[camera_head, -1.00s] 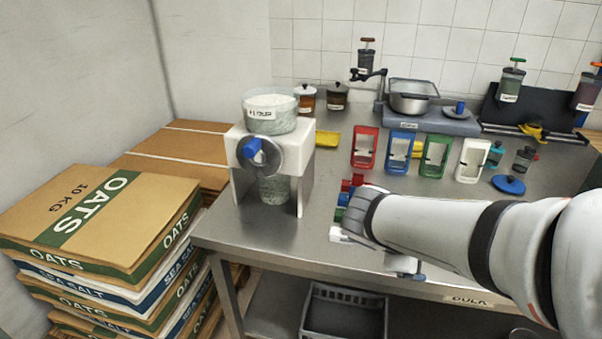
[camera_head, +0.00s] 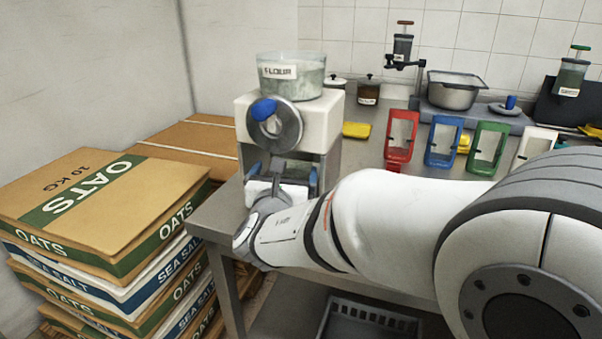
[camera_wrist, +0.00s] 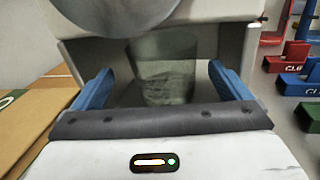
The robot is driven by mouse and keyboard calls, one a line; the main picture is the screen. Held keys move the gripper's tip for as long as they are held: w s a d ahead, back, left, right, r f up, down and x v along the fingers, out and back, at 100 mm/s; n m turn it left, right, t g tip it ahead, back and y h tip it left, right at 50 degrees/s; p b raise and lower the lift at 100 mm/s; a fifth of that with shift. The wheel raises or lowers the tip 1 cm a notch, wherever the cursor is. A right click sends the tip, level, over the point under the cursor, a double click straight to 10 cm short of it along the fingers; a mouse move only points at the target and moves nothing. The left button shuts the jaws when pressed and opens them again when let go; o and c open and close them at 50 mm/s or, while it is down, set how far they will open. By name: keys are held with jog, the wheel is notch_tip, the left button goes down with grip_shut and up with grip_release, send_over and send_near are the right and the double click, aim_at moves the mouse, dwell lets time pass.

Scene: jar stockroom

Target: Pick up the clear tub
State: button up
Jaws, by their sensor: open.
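The clear tub (camera_wrist: 165,60) stands under the white dispenser (camera_head: 330,115), between its side walls, in the wrist view. It is see-through with pale greenish-grey contents low inside. In the head view it is mostly hidden by my gripper and the dispenser. My gripper (camera_head: 283,174) is at the dispenser's front opening. Its blue fingers are open, one on each side of the tub in the wrist view (camera_wrist: 160,74), with visible gaps. I cannot tell how far the fingertips reach along the tub.
Red (camera_head: 401,140), blue (camera_head: 443,141) and green (camera_head: 488,148) stands are to the right. Stacked oats and salt sacks (camera_head: 110,215) are at left.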

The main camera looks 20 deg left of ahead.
aim_at(288, 168)
jog(key=shift+w+a, duration=0.1)
jog(key=shift+w, duration=0.7)
jog(key=w, duration=0.1)
jog(key=w+b, duration=0.1)
jog(key=w, duration=0.1)
jog(key=w+f, duration=0.1)
jog(key=shift+w+a+b, duration=0.15)
jog(key=shift+a+b, duration=0.1)
jog(key=shift+b, duration=0.05)
jog(key=shift+w+a+r, duration=0.1)
jog(key=shift+w, duration=0.3)
jog(key=shift+c, duration=0.6)
jog(key=c, duration=0.6)
jog(key=shift+o, duration=0.2)
jog(key=shift+r, duration=0.15)
